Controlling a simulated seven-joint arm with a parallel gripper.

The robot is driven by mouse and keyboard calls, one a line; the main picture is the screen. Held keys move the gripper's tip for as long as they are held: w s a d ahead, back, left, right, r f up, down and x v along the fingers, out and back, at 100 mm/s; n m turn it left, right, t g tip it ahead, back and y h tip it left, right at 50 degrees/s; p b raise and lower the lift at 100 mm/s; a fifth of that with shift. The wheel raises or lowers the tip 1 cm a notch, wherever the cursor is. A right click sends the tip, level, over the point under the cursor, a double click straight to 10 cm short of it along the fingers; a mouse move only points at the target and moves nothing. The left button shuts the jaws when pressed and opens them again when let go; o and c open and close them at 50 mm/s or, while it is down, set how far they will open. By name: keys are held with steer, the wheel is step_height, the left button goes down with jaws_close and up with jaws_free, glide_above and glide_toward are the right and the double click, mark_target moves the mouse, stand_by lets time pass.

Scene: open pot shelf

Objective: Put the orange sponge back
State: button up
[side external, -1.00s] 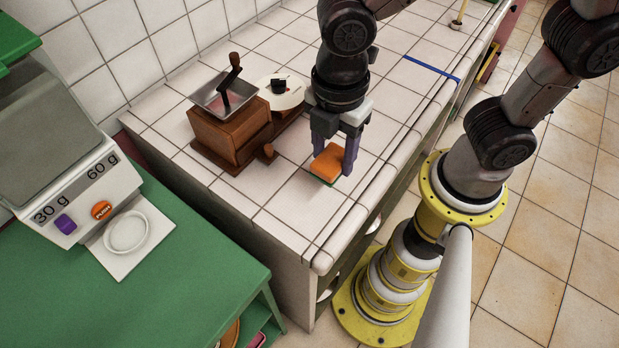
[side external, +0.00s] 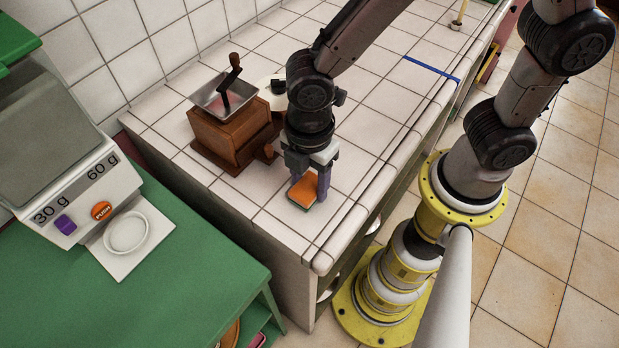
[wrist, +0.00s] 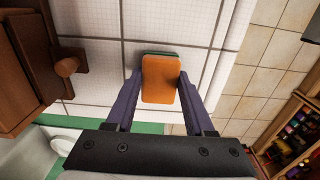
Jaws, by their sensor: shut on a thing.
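The orange sponge (side external: 303,191) has a thin green layer under it. It is between the purple fingers of my gripper (side external: 308,190), near the front left end of the white tiled counter (side external: 270,223). In the wrist view the sponge (wrist: 161,78) sits between both fingertips of my gripper (wrist: 160,88), which are shut on its sides. I cannot tell whether its underside touches the tiles.
A wooden coffee grinder (side external: 230,130) with a small drawer knob stands just left of my gripper. A white round dish (side external: 270,86) is behind it, partly hidden. A green table with a white dispenser (side external: 75,180) is at left. The counter right of my gripper is clear.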

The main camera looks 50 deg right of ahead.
mark_target(310, 184)
steer(key=shift+f, duration=0.15)
steer(key=o, duration=1.2)
step_height(310, 184, up, 12)
steer(key=r, duration=0.1)
steer(key=shift+s+d+r+m+t, duration=0.75)
steer(key=shift+s+d+m+t, duration=0.25)
steer(key=shift+d+m, duration=2.15)
steer(key=shift+s+d+r+m+t, duration=0.8)
steer(key=shift+s+d+m, duration=0.25)
steer(key=shift+d+m, duration=2.1)
steer(key=shift+s+d+r+m+t, duration=0.7)
steer(key=shift+s+d+m+t, duration=0.3)
steer(key=shift+d+m, duration=2.15)
steer(key=shift+d+n, duration=0.45)
